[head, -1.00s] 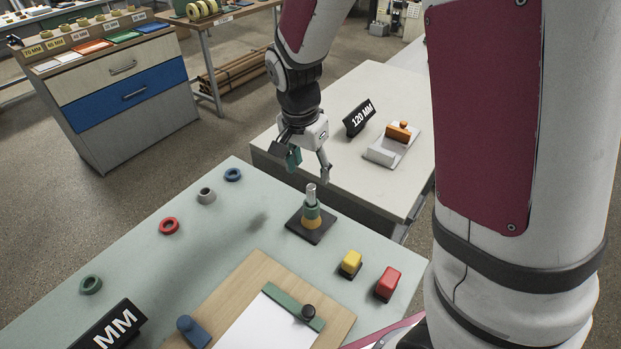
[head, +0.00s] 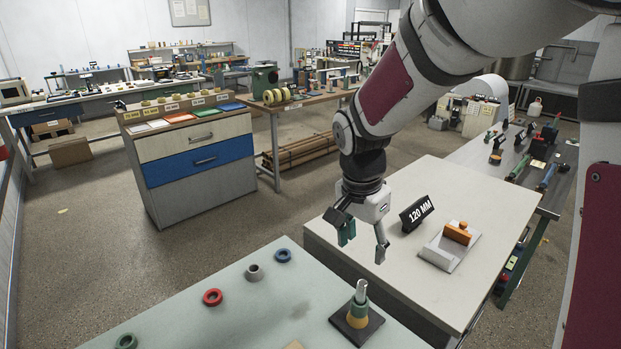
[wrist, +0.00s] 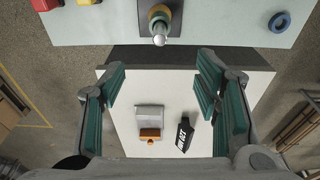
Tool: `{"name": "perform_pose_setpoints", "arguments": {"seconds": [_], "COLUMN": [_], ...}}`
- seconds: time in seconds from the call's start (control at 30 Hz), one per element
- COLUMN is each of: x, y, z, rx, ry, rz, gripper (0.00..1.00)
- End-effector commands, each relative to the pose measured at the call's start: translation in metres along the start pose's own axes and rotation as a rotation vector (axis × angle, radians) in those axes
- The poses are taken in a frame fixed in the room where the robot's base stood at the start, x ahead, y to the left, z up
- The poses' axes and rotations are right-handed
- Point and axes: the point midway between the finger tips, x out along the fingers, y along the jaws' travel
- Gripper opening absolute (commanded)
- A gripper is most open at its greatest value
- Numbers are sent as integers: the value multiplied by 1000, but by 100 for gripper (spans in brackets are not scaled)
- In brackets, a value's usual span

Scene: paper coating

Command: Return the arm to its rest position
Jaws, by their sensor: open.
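My gripper (head: 361,240) is open and empty in the head view. It hangs above the near edge of the white table, just behind the green table. In the wrist view its green-padded fingers (wrist: 160,95) are spread wide with nothing between them. A peg stand (head: 357,315) with a metal post and a green and a yellow ring stands on the green table in front of the gripper, apart from it. The stand also shows at the top of the wrist view (wrist: 160,22).
The green table (head: 220,325) carries a red ring (head: 212,297), a grey ring (head: 254,272), a blue ring (head: 283,255) and a green ring (head: 126,341). Drawers (head: 195,165) stand left.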

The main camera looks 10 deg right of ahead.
Motion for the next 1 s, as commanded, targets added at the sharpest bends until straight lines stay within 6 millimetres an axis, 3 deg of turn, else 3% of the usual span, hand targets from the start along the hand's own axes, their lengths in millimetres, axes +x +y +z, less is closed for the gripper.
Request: {"name": "perform_pose_setpoints", "arguments": {"seconds": [0.17,0.4,0.6,0.8,1.0], "x": [-33,-90,-121,-135,-138], "y": [21,74,120,156,171], "z": [3,21,43,64,75], "rx": [-107,-383,-622,-825,-927], "ry": [1,48,137,238,292], "rz": [-65,-189,-264,-297,-300], "gripper": [57,57,57,57,57]}}
